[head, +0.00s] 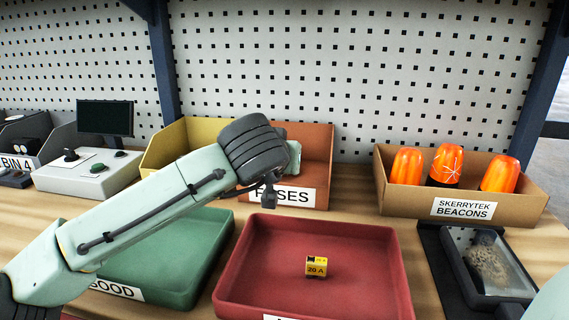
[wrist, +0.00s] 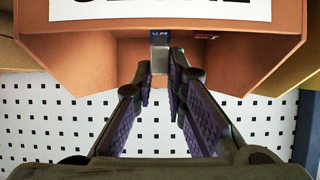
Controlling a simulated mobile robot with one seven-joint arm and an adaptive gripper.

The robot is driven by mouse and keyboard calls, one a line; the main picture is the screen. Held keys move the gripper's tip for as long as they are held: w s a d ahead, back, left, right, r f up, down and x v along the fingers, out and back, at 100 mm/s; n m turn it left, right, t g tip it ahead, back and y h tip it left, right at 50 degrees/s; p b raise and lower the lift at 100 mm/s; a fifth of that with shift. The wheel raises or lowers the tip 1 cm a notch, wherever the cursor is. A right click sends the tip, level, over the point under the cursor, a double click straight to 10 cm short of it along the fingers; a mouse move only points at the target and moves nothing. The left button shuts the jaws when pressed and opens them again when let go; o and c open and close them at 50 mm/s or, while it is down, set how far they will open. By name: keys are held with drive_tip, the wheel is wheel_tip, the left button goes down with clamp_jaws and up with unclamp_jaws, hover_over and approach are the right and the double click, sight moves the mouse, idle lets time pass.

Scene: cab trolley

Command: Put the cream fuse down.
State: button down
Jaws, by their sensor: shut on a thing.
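My gripper (wrist: 162,78) shows in the wrist view, its two fingers shut on a small block, the cream fuse (wrist: 159,60). The block has a pale grey-cream side and a blue marked strip at its end. It is at the orange fuses box (wrist: 90,60), in front of the box's inside; I cannot tell whether it touches the box. In the head view my arm's wrist hides the gripper and the held fuse. The orange fuses box (head: 315,165) stands behind my wrist, its label partly covered.
A red tray (head: 390,265) holds a yellow fuse (head: 316,267). A green tray (head: 185,285) lies left of it. A cardboard box (head: 520,195) holds orange beacons (head: 446,165). A yellow box (head: 160,150) and a dark-framed tray (head: 455,275) stand nearby.

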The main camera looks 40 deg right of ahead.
drive_tip(key=shift+f, duration=0.7)
drive_tip(key=shift+f, duration=0.1)
drive_tip(key=shift+f+b, duration=0.5)
drive_tip(key=shift+f, duration=0.05)
drive_tip(key=c, duration=1.6)
unclamp_jaws()
drive_tip(key=shift+r, duration=0.15)
drive_tip(key=shift+r+p, duration=0.35)
drive_tip(key=shift+p, duration=0.05)
drive_tip(key=b+v, duration=0.1)
drive_tip(key=v, duration=1.1)
